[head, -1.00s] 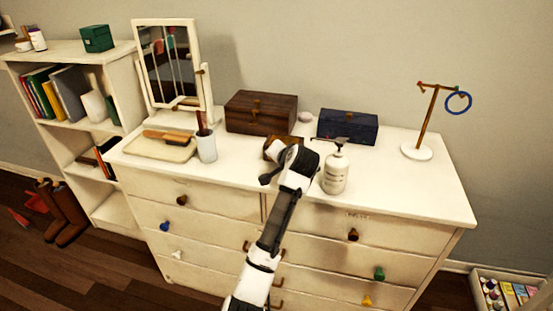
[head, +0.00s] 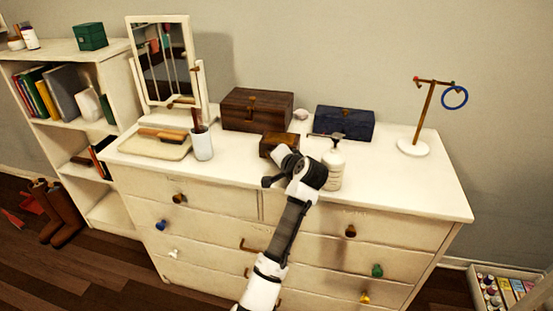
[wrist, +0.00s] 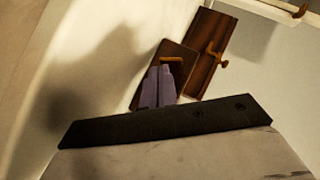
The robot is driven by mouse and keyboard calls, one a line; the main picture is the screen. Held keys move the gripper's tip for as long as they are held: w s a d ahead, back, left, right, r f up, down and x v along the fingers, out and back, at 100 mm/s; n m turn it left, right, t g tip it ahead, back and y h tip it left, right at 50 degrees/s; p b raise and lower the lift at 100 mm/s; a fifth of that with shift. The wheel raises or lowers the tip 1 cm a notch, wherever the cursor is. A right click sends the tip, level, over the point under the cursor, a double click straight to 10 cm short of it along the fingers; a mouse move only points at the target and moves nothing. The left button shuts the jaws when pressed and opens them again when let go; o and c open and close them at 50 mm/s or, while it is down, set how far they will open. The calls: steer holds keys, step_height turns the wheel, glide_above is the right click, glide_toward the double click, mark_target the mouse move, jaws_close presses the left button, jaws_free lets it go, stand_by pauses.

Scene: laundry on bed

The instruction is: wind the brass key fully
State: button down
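A small brown wooden box (head: 270,142) stands on the dresser, partly hidden behind my gripper (head: 281,168) in the head view. In the wrist view the box (wrist: 178,88) lies just past my fingertips. A brass piece that looks like the key (wrist: 173,60) shows on it, right at the tips. My two grey-purple fingers (wrist: 158,70) are close together and point at the box. Whether they touch or pinch the key cannot be made out.
A white pump bottle (head: 333,168) stands close on the right of my gripper. Behind are a larger dark wooden box (head: 257,108) and a blue box (head: 344,122). A cup (head: 202,145), tray (head: 150,147) and mirror (head: 163,60) stand left.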

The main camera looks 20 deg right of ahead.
steer(key=shift+r, duration=0.1)
stand_by(0.4)
steer(key=shift+r+p, duration=0.75)
